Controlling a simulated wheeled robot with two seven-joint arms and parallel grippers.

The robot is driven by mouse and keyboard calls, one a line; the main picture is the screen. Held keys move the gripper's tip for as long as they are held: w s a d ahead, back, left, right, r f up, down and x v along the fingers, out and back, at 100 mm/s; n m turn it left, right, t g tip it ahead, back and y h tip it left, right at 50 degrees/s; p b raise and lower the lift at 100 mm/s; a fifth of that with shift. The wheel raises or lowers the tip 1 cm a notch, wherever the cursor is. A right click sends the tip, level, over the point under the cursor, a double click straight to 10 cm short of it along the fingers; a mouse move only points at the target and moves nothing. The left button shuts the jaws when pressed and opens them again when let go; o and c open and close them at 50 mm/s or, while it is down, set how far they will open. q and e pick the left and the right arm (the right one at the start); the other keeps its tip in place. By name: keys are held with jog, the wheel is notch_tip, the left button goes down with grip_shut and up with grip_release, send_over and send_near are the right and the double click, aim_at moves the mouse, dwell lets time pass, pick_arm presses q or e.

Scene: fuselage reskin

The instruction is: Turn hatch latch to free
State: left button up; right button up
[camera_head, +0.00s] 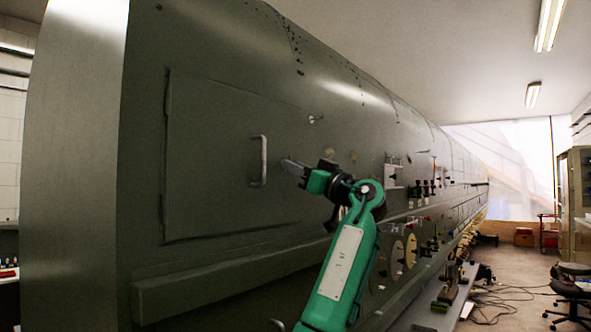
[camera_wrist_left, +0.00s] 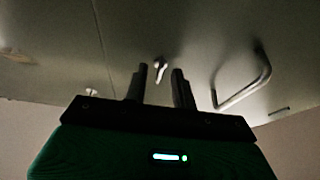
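The hatch (camera_head: 215,160) is a flat, dark grey-green panel on the fuselage side, with a bar handle (camera_head: 259,160) near its right edge. In the left wrist view the latch (camera_wrist_left: 160,68) shows between and beyond the two spread fingers of my left gripper (camera_wrist_left: 161,84), apparently not gripped. The handle (camera_wrist_left: 245,85) is to their right. My right gripper is not seen.
A ledge (camera_head: 230,270) runs along the fuselage below the hatch. Brackets and fittings (camera_head: 393,178) stick out farther right along the skin. Cables (camera_head: 495,300) and a chair (camera_head: 572,290) are on the floor at the right.

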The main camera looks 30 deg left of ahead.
pick_arm(q)
jog(key=w+b+v, duration=0.1)
jog(key=b+v, duration=0.3)
jog(key=v, duration=0.9)
jog(key=shift+s+d, duration=0.15)
jog(key=shift+s, duration=0.25)
